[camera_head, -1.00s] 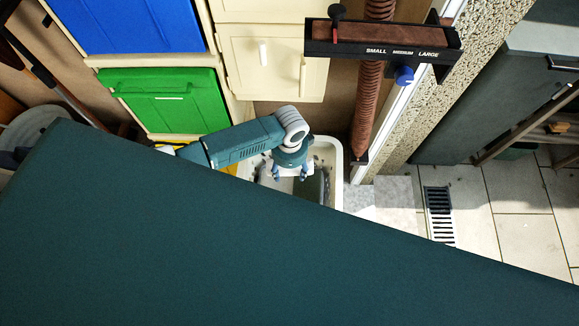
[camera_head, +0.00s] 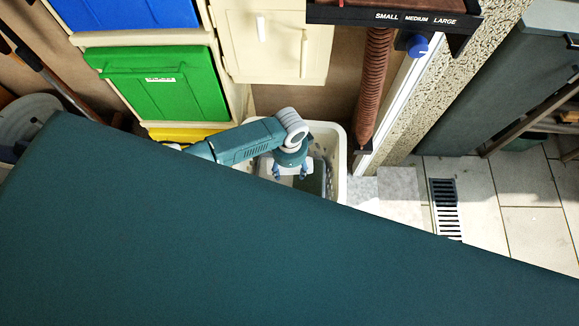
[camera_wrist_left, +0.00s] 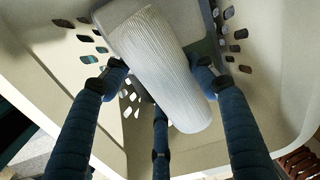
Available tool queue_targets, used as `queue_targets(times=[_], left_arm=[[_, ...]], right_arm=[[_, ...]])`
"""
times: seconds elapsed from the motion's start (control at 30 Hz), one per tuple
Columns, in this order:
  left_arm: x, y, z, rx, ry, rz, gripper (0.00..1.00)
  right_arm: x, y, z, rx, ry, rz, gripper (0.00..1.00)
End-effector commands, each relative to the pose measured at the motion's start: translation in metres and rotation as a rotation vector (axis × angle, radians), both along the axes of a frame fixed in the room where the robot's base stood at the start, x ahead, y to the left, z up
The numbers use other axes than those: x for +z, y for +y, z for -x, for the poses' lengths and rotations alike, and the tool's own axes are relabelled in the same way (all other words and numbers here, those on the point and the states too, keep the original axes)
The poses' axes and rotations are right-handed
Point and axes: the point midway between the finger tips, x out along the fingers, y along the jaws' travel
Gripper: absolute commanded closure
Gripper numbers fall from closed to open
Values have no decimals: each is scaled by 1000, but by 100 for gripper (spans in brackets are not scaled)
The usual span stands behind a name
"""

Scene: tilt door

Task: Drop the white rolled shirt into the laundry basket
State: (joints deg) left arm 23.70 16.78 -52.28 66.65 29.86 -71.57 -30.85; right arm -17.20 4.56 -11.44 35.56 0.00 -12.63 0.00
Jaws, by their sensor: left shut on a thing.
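The white rolled shirt (camera_wrist_left: 165,65) shows in the left wrist view as a ribbed white roll between the fingers of my left gripper (camera_wrist_left: 158,85). The fingers are shut on it. Behind it are the pale walls of the laundry basket (camera_wrist_left: 48,50) with rows of oval holes. In the head view my left gripper (camera_head: 291,172) points down over the opening of the basket (camera_head: 338,165). The roll cannot be made out in the head view, and my own body hides the basket's near part. My right gripper is not in view.
Blue (camera_head: 130,12) and green (camera_head: 165,85) bins stand at the back left beside a cream cabinet (camera_head: 275,40). A brown ribbed hose or spring (camera_head: 375,80) hangs right of the basket. Paved floor (camera_head: 490,220) with a drain grate (camera_head: 445,205) lies at the right.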

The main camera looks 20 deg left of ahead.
Motion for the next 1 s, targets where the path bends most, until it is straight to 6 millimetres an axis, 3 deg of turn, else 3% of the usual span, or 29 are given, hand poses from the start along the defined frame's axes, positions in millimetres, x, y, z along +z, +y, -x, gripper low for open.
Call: queue_targets(times=[0.4, 0.43, 0.53, 0.87, 1.0], left_arm=[[0, 0, 0, 0, 0, 0, 71], [0, 0, 0, 0, 0, 0, 40], [0, 0, 0, 0, 0, 0, 20], [2, 0, 0, 0, 0, 0, 20], [16, 0, -1, 0, -2, 2, 20]], right_arm=[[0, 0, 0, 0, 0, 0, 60], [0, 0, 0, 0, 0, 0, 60], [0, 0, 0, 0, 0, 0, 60], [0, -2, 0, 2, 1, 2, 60], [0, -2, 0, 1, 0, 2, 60]])
